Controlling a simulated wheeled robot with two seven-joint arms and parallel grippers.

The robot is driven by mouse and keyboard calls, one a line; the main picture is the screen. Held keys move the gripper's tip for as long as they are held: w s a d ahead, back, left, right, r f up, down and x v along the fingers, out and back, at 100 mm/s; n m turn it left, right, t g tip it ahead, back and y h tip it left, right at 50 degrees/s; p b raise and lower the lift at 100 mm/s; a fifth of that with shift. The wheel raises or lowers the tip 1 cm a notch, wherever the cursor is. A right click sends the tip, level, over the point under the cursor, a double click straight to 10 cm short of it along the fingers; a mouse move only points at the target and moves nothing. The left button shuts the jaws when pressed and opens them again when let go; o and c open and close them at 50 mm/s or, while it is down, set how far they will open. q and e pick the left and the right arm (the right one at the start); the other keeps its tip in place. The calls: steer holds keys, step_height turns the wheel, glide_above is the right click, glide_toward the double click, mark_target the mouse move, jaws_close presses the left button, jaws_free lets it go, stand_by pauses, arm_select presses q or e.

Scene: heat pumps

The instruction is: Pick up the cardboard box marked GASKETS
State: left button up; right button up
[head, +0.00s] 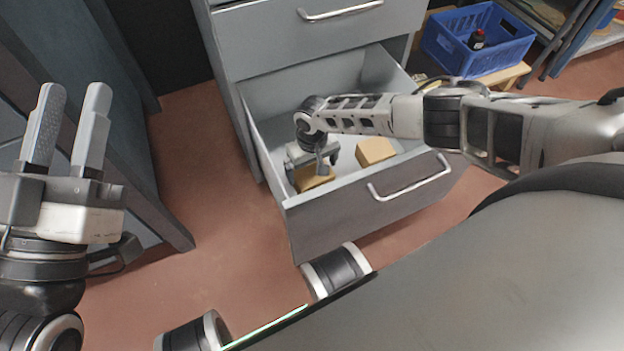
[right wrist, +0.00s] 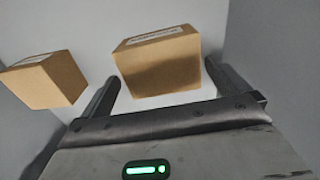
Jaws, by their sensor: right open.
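Two cardboard boxes lie in the open drawer (head: 345,195). One box (head: 316,184) is partly hidden under my right gripper (head: 322,165); the other box (head: 376,151) is to its right. In the right wrist view, one box (right wrist: 160,65) stands ahead, between the open fingers of the right gripper (right wrist: 160,85), and the other box (right wrist: 45,82) is outside them at left. Both have a pale label on top, too small to read, so I cannot tell which is marked GASKETS. My left gripper (head: 72,110) is open and empty, away from the drawer.
The drawer walls stand close around the right gripper. A shut drawer (head: 310,40) is above. A blue crate (head: 478,40) holding a dark bottle (head: 477,40) stands at the back right. A dark grey cabinet (head: 120,130) is near my left gripper.

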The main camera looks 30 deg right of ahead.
mark_target(312, 172)
step_height(312, 172, down, 3)
steer(key=shift+f+b, duration=0.1)
steer(key=shift+b, duration=0.75)
arm_select(q)
steer(key=r+m+h, duration=0.1)
steer(key=m, duration=0.1)
steer(key=s+r+m+h, duration=0.1)
steer(key=m+h, duration=0.1)
steer(key=r+m+h, duration=0.1)
steer(key=r+m, duration=0.1)
steer(key=shift+s+d+h, duration=0.15)
steer(key=shift+s+h, duration=0.2)
steer(key=shift+h, duration=0.05)
arm_select(e)
steer(key=c, duration=0.8)
